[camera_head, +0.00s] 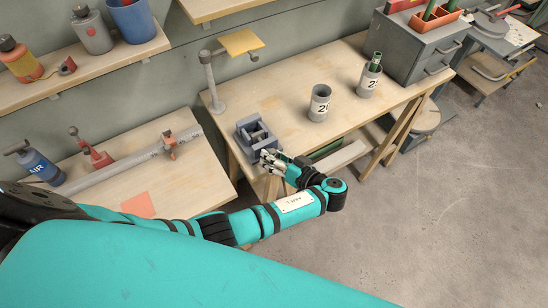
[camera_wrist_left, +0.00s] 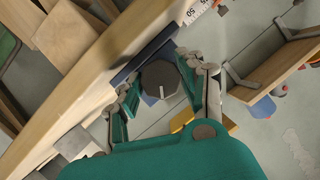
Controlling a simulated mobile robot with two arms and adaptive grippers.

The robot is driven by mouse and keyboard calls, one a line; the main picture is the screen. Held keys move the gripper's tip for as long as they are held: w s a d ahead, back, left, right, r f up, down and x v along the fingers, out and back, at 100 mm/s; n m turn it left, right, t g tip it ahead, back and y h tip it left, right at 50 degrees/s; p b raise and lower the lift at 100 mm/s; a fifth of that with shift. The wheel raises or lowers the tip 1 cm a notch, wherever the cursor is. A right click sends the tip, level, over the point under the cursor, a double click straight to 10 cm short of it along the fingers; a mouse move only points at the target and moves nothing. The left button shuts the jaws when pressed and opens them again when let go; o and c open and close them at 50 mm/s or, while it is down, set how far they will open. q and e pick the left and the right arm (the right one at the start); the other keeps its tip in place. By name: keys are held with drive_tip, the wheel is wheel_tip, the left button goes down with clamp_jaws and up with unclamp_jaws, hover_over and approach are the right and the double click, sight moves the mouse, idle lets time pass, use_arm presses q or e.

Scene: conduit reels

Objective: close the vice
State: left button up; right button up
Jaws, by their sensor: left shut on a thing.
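The grey-blue vice (camera_head: 254,132) sits at the front left edge of the wooden workbench, and a gap shows between its jaws. My left gripper (camera_head: 272,161) is at the front of the vice. In the left wrist view its fingers sit on either side of a dark round knob (camera_wrist_left: 160,79) with a pale line on its face, and they are shut on it. Part of the blue vice body (camera_wrist_left: 145,56) shows behind the knob. In the head view the knob is hidden by the gripper. My right gripper is in neither view.
The workbench (camera_head: 290,93) carries a post with a yellow plate (camera_head: 242,42), two grey cups (camera_head: 319,103) (camera_head: 368,81) and a grey drawer cabinet (camera_head: 412,48). A lower table (camera_head: 107,190) with a clamped pipe stands to the left. The floor (camera_head: 440,200) at right is clear.

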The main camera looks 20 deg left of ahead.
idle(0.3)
use_arm(q)
drive_tip(key=o, duration=1.1)
drive_tip(key=shift+o, duration=0.2)
wheel_tip(320, 180, up, 10)
